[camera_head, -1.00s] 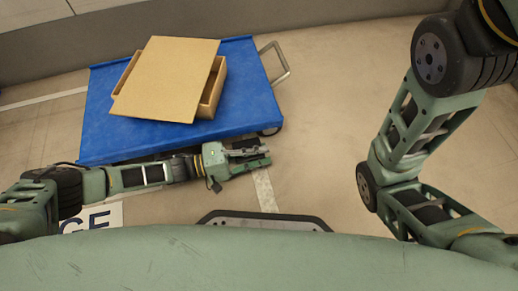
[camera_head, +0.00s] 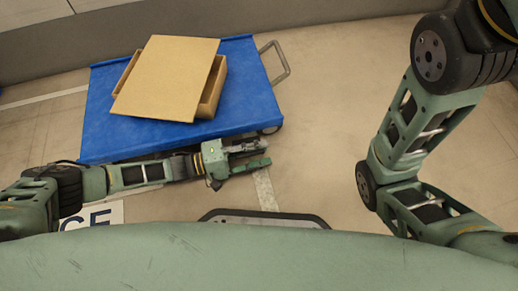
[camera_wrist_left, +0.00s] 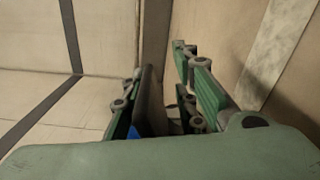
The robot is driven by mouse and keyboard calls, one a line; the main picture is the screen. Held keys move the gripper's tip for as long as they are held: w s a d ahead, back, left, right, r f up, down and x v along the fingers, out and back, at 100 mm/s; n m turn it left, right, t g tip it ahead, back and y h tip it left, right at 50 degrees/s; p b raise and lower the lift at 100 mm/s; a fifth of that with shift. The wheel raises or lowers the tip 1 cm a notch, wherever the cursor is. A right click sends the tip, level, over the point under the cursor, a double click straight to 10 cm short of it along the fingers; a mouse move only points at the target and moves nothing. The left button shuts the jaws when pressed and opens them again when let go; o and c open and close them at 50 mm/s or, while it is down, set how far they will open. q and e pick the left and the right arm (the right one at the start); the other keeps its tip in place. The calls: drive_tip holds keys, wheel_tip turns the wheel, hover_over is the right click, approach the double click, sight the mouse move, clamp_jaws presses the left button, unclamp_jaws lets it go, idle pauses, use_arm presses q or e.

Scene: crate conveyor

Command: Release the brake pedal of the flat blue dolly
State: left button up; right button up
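The flat blue dolly (camera_head: 105,125) stands ahead on the left, with a metal loop handle (camera_head: 281,62) on its right side and a dark wheel (camera_head: 271,129) showing at its near right corner. My left gripper (camera_head: 264,152) is beside that near corner, pointing right, with its fingers apart. In the left wrist view, a dark upright piece (camera_wrist_left: 151,100) stands between the fingers of the left gripper (camera_wrist_left: 163,66), nearer the left finger. I cannot tell whether it is the brake pedal or touches a finger. A small blue patch shows beside it. My right gripper is out of view.
A cardboard box (camera_head: 212,95) with a flat cardboard sheet (camera_head: 168,78) over it lies on the dolly. A wall (camera_head: 300,20) runs behind. The pale floor (camera_head: 322,110) right of the dolly is clear up to my right arm.

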use_arm(q)
drive_tip(key=v, duration=1.1)
drive_tip(key=shift+s+a, duration=0.1)
drive_tip(key=shift+a, duration=0.35)
drive_tip(key=shift+s, duration=0.1)
